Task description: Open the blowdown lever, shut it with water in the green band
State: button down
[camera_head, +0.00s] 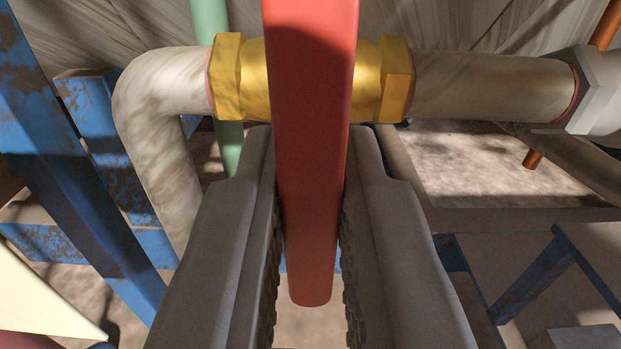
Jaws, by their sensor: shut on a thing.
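The red blowdown lever (315,140) runs down the middle of the view, in front of a brass valve body (238,78) on a horizontal grey pipe. It stands across the pipe's line in the picture. My gripper (311,235) has one dark finger on each side of the lever, shut on it. The lever's rounded end sticks out between the fingers. The lever's top runs out of the frame and hides the middle of the valve. No water gauge or green band is in view.
A grey pipe (490,86) runs right to a large nut (590,90); the left pipe (148,140) bends downward. A green pipe (209,20) passes behind the valve. Blue worn frame bars (60,150) stand at left, and another blue frame (535,275) is lower right.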

jog(key=shift+m, duration=0.3)
dwell(0.4)
jog(key=c, duration=1.5)
grip_release()
jog(key=shift+o, duration=0.2)
jog(key=shift+s, duration=0.1)
jog(key=s+a, duration=0.1)
jog(key=s, duration=1.6)
jog(key=shift+s+a, duration=0.15)
jog(key=shift+a, duration=0.05)
